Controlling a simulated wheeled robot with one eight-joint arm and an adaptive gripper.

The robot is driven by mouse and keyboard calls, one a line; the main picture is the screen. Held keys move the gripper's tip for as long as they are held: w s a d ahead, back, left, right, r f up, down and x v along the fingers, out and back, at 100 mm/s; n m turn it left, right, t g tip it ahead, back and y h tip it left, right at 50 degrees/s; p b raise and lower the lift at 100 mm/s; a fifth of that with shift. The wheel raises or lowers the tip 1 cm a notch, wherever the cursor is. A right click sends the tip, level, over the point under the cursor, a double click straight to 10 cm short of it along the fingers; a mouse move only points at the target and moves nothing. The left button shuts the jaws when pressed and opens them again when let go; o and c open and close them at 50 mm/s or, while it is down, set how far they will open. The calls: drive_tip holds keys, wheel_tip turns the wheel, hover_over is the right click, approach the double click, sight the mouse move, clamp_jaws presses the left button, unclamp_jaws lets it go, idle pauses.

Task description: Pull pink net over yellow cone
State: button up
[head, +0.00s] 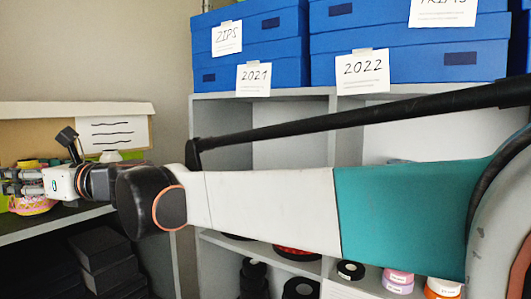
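My gripper (14,182) is at the far left edge, over the counter, with its fingers pointing left and partly cut off by the frame. I cannot tell whether it is open or shut, or whether it holds anything. A pink item with some yellow on it (32,208) lies just below the gripper. It is too small and too covered to tell whether it is the pink net. A small yellow thing (27,162) shows just above and behind the gripper. I cannot tell whether it is the yellow cone.
The counter (50,219) has dark boxes (104,262) beneath it. A cardboard box with a paper note (113,134) stands behind the gripper. Grey shelving (290,95) on the right carries blue boxes (420,60) on top and several rolls (398,281) low down.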

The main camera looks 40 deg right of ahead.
drive_tip(key=o, duration=0.4)
drive_tip(key=shift+d, duration=0.15)
drive_tip(key=shift+c, duration=0.2)
drive_tip(key=v, duration=1.2)
